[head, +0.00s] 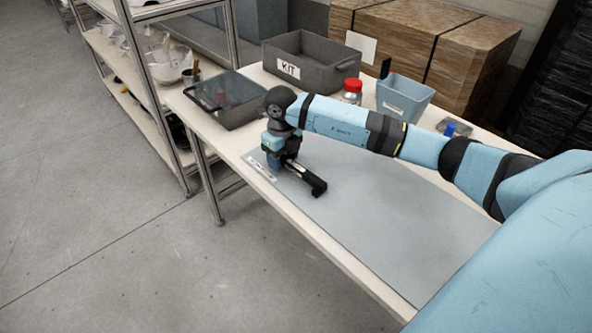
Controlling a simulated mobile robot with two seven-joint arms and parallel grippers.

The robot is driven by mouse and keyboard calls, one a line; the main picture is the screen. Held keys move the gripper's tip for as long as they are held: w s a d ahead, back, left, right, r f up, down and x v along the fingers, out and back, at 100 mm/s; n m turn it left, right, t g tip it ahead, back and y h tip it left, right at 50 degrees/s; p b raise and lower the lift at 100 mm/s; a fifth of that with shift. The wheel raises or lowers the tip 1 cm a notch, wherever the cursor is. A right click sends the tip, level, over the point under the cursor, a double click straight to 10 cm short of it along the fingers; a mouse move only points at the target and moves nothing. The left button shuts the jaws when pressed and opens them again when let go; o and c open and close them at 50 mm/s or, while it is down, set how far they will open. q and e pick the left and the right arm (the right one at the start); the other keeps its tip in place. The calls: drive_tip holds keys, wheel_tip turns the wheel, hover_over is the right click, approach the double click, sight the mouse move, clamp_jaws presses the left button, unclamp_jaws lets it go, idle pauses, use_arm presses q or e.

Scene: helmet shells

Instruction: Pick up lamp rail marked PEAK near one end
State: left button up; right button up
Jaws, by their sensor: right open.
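A short black bar with a pale label patch, which looks like the lamp rail (312,184), lies on the grey mat (400,225) near its far left end. Its near end has a thicker block. Any lettering on it is too small to read. My right gripper (282,162) points down at the far end of the bar and partly hides that end. It is open; I cannot tell whether its fingers touch the bar. My left gripper is not in view.
A pale labelled strip (262,169) lies along the mat's left edge. Behind stand a dark shallow tray (232,118), a grey KIT bin (318,80), a red-lidded jar (352,87) and a blue-grey bin (405,108). The mat's near part is clear.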

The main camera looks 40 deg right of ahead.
drive_tip(key=shift+f, duration=0.2)
idle(0.6)
clamp_jaws()
